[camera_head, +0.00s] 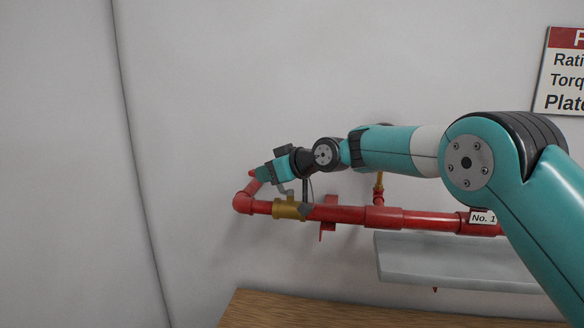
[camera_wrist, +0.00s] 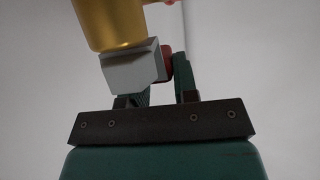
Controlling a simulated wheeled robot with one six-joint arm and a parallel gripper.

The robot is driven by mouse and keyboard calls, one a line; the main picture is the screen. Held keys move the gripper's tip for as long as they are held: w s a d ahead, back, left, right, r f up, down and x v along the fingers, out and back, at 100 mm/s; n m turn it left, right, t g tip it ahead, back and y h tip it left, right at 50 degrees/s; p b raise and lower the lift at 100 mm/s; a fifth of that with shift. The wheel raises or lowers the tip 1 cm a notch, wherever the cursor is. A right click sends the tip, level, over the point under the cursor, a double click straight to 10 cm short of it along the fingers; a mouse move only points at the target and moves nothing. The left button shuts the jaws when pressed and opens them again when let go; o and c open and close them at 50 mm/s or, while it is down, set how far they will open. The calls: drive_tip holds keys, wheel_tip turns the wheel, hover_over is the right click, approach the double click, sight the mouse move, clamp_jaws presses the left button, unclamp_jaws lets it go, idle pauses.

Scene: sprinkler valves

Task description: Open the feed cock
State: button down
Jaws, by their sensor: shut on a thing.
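The feed cock appears to be the brass valve body (camera_head: 289,208) on the left end of the red pipe. In the wrist view a gold cylinder (camera_wrist: 110,22) fills the upper left, with a grey block (camera_wrist: 134,70) below it. A small red piece (camera_wrist: 167,62), probably the cock's handle, shows between the fingers. My gripper (camera_head: 264,174) is at the pipe's left end, above and left of the brass body. In the wrist view my gripper (camera_wrist: 163,86) is shut on the red piece; the left finger is largely hidden by the grey block.
The red pipe (camera_head: 340,213) runs along the wall, with an elbow (camera_head: 243,201) at left. A tag "No. 1" (camera_head: 483,217) hangs at right. A grey shelf (camera_head: 450,265) and a wooden surface (camera_head: 300,310) lie below. A sign (camera_head: 562,75) is partly cut off.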

drive_tip(key=shift+r, duration=0.2)
drive_tip(key=c, duration=0.9)
unclamp_jaws()
drive_tip(key=shift+a+f, duration=0.1)
drive_tip(key=shift+s+d+b, duration=0.15)
drive_tip(key=shift+d+b, duration=0.2)
drive_tip(key=shift+d, duration=0.05)
drive_tip(key=b+v, duration=0.6)
drive_tip(key=v, duration=1)
drive_tip(key=shift+d+r, duration=0.2)
drive_tip(key=shift+d, duration=0.15)
